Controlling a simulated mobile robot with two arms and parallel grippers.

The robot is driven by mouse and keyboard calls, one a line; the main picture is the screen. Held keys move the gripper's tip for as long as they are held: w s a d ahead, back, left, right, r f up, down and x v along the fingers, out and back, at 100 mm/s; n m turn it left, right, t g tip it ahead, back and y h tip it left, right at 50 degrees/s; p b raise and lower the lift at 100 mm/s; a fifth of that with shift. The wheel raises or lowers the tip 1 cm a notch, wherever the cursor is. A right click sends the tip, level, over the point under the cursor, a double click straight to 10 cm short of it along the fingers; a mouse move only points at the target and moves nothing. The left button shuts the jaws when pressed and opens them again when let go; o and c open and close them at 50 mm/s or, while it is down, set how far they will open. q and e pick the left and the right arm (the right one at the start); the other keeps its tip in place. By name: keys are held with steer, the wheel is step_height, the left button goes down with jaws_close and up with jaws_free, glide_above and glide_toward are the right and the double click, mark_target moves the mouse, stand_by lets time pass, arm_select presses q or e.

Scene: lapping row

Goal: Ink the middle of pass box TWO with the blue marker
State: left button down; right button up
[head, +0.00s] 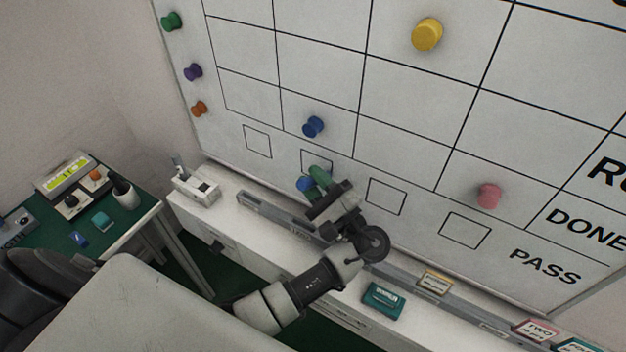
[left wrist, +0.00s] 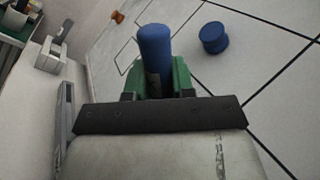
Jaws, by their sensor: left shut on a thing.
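My left gripper (head: 312,180) has green fingers and is shut on the blue marker (head: 304,184). The marker also shows in the left wrist view (left wrist: 156,45), standing out between the green fingers toward the board. In the head view, gripper and marker overlap the lower part of the second pass box from the left (head: 316,157). Whether the tip touches the board cannot be told. The other pass boxes are outlined squares: one at far left (head: 257,141), one right of the gripper (head: 385,196), one further right (head: 465,230). No number shows on any box. My right gripper is out of view.
A blue magnet (head: 313,126) sits above the second box, a pink one (head: 489,195) at right. A ledge (head: 275,214) runs below the board, with a teal box (head: 383,299) and label cards. A green-topped side table (head: 130,222) stands left.

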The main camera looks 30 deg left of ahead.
arm_select(q)
steer(key=a+r+p, duration=0.1)
steer(key=a, duration=0.6)
steer(key=shift+d+b, duration=0.55)
steer(key=shift+d, duration=3.15)
steer(key=shift+s+a, duration=0.1)
steer(key=shift+s+p, duration=0.5)
steer(key=shift+s, duration=0.15)
steer(key=shift+s+a+p, duration=0.2)
steer(key=shift+s+p, duration=0.65)
steer(key=shift+s, duration=1.4)
